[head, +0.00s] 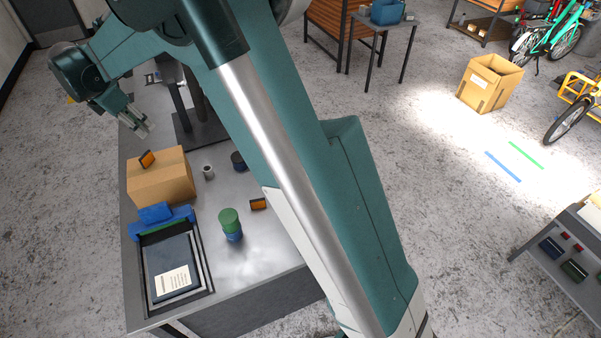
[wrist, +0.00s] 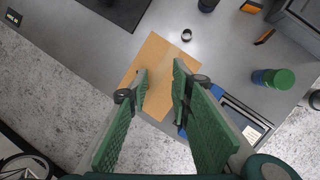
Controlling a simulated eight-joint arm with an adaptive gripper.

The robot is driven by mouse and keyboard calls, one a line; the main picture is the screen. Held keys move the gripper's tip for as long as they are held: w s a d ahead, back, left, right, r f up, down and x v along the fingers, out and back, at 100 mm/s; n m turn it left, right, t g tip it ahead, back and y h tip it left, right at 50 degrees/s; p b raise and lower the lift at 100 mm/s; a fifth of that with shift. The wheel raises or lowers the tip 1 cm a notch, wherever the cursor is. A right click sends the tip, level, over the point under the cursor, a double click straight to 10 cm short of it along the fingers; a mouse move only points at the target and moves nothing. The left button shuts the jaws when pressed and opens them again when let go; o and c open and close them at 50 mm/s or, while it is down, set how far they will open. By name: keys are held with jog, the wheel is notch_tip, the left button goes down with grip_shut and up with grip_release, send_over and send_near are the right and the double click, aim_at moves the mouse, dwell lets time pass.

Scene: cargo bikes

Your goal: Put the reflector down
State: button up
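An orange reflector (head: 147,159) with a dark frame is at the far edge of the cardboard box (head: 165,184), tilted; I cannot tell exactly how it rests. My gripper (head: 141,127) is beyond it in the head view, visibly apart from it. In the wrist view my gripper (wrist: 160,80) has its green fingers spread, with bare cardboard box (wrist: 157,52) showing between them. That reflector does not show in the wrist view; a finger may hide it. A second orange reflector (head: 258,204) lies on the table, also seen in the wrist view (wrist: 265,36).
The grey table (head: 270,237) holds a green-and-blue cylinder (head: 230,225), a dark tray (head: 206,276), a blue object (head: 155,214), a small ring (head: 208,171) and a dark round item (head: 238,161). Another orange piece (wrist: 252,5) lies at the wrist view's top edge. Bare tabletop surrounds the cylinder.

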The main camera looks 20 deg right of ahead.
jog(key=s+d+r+m+y, duration=0.1)
jog(key=s+d+r+m, duration=0.3)
jog(key=s+d, duration=0.3)
jog(key=s+d+r+m+t, duration=0.1)
jog(key=s+d+r+m, duration=0.3)
jog(key=d, duration=0.5)
jog(key=s+d+r+m+y, duration=0.1)
jog(key=s+d+r+m, duration=0.25)
jog(key=s+d, duration=0.4)
jog(key=s+d+f+m+t, duration=0.1)
jog(key=s+d+f+m, duration=0.2)
jog(key=s, duration=1)
jog(key=s+d+f+m+t, duration=0.1)
jog(key=s+d+f+m, duration=0.2)
jog(key=s+d+m, duration=0.6)
jog(key=s+d, duration=0.1)
jog(key=s, duration=0.3)
jog(key=shift+s+d+f+t+y, duration=0.2)
jog(key=shift+t+y, duration=0.1)
jog(key=shift+t, duration=0.1)
jog(key=shift+o, duration=0.5)
jog(key=shift+w+m, duration=0.1)
jog(key=shift+m, duration=0.15)
